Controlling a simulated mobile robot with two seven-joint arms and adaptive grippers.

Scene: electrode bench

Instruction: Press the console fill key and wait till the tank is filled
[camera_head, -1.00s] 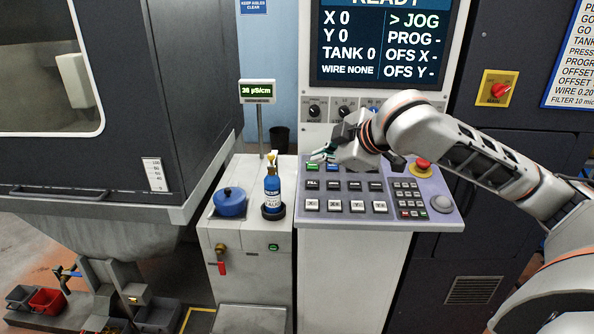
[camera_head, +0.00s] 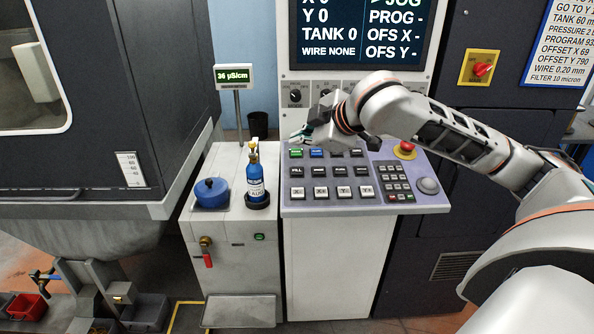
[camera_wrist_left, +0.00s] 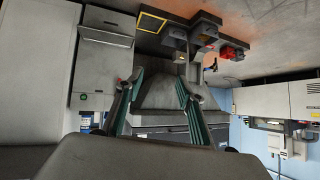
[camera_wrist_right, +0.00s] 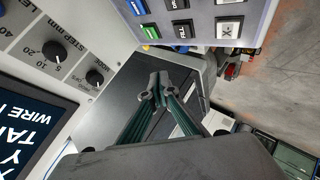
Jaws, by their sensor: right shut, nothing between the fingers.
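The console (camera_head: 430,201) has a sloped panel of keys. Its dark FILL key (camera_head: 297,171) is in the second row at the left, and also shows in the right wrist view (camera_wrist_right: 184,31). My right gripper (camera_head: 300,136) is shut and empty, above the panel's upper left edge; in the right wrist view its fingertips (camera_wrist_right: 156,92) are together, apart from the keys. The screen (camera_head: 350,35) reads TANK 0. The tank's level scale (camera_head: 130,170) is on the dark machine at the left. My left gripper (camera_wrist_left: 158,88) is open and empty, away from the console.
A white side cabinet (camera_head: 228,255) carries a blue pot (camera_head: 211,193) and a blue bottle (camera_head: 255,180). A meter (camera_head: 232,75) reads 36 µS/cm. A red stop button (camera_head: 405,148) is at the panel's upper right. Knobs (camera_head: 296,96) sit below the screen.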

